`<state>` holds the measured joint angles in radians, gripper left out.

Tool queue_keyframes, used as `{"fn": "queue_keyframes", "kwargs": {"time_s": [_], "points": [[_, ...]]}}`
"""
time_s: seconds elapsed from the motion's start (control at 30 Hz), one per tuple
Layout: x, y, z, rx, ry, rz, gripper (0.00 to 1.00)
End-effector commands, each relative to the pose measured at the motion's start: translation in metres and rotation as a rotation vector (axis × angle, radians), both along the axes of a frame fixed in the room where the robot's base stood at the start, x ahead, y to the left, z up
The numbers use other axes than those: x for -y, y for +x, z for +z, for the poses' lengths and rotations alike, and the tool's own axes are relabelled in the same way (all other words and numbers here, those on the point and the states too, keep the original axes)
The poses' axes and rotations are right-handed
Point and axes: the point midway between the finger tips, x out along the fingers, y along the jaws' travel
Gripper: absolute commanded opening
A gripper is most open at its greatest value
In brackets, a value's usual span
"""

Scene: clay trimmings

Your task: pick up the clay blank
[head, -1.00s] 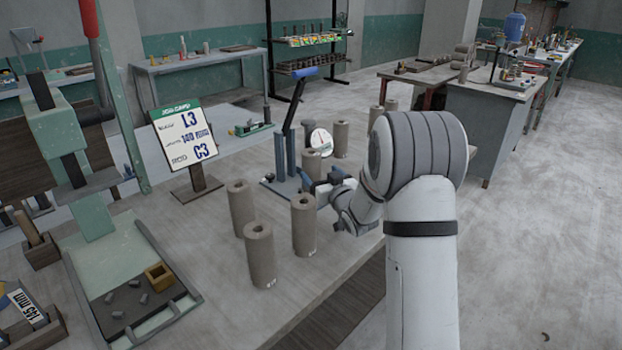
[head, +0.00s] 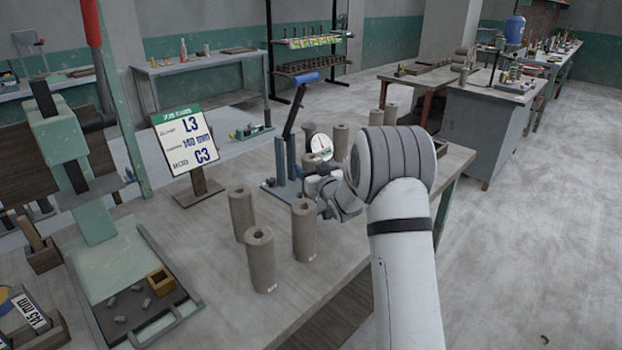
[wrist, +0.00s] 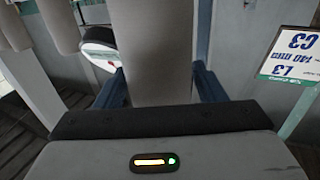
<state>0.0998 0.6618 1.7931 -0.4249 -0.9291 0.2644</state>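In the wrist view, which is upside down, a grey-brown clay blank (wrist: 155,45) fills the middle. My gripper (wrist: 160,85) has one blue finger on each side of it, close to its edges; I cannot tell whether they press on it. In the head view my gripper (head: 324,200) is small and partly hidden by my own arm, near the top right of a standing blank (head: 305,235) with a hole in its top. I cannot tell for sure that this is the blank between the fingers.
Two more blanks stand to the left (head: 241,215) and front (head: 262,262). Others stand at the back (head: 341,140). A blue stand (head: 284,160) with a dial (head: 321,146) and a job card (head: 185,140) are behind. A tray (head: 172,318) with scraps lies front left.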

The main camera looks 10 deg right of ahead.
Motion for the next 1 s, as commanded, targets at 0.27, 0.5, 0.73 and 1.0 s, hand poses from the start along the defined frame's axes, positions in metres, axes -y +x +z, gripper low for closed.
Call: {"fn": "queue_keyframes", "kwargs": {"time_s": [0.27,0.5,0.73,1.0], "points": [[0.0005,-0.0002,0.0001,0.000,0.000,0.000,0.40],[0.0007,-0.0002,0.0000,0.000,0.000,-0.001,0.21],[0.0009,0.0000,0.0020,0.004,0.000,-0.001,0.06],[0.0012,0.0001,0.0085,0.006,-0.001,-0.001,0.06]]}}
